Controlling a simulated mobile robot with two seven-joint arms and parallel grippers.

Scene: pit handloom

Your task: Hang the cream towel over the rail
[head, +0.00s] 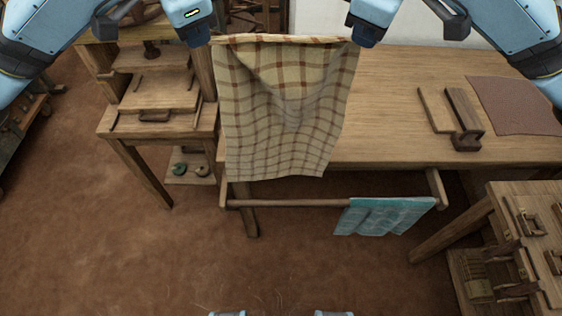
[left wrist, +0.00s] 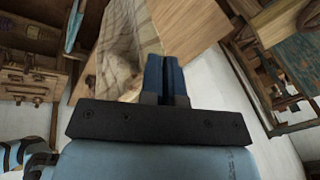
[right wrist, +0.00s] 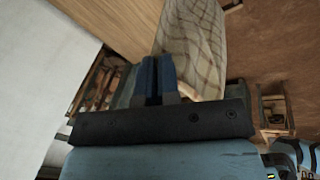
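The cream towel (head: 285,115), checked with brown lines, hangs spread between my two grippers by its top edge. Its lower part hangs in front of the table's near edge, and its bottom hem shows above the rail in the head view. My left gripper (head: 208,36) is shut on its top left corner and my right gripper (head: 357,38) on its top right corner. The towel also shows beside the closed fingers in the left wrist view (left wrist: 122,45) and right wrist view (right wrist: 190,40). The wooden rail (head: 290,203) runs along the table's front, below the tabletop.
A teal cloth (head: 385,215) hangs over the right part of the rail. The wooden table (head: 400,90) carries a wooden block (head: 465,120) and a brown sheet (head: 515,105). A wooden stand (head: 160,120) is at left, a tool bench (head: 520,240) at right. The rail's left and middle stretch is bare.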

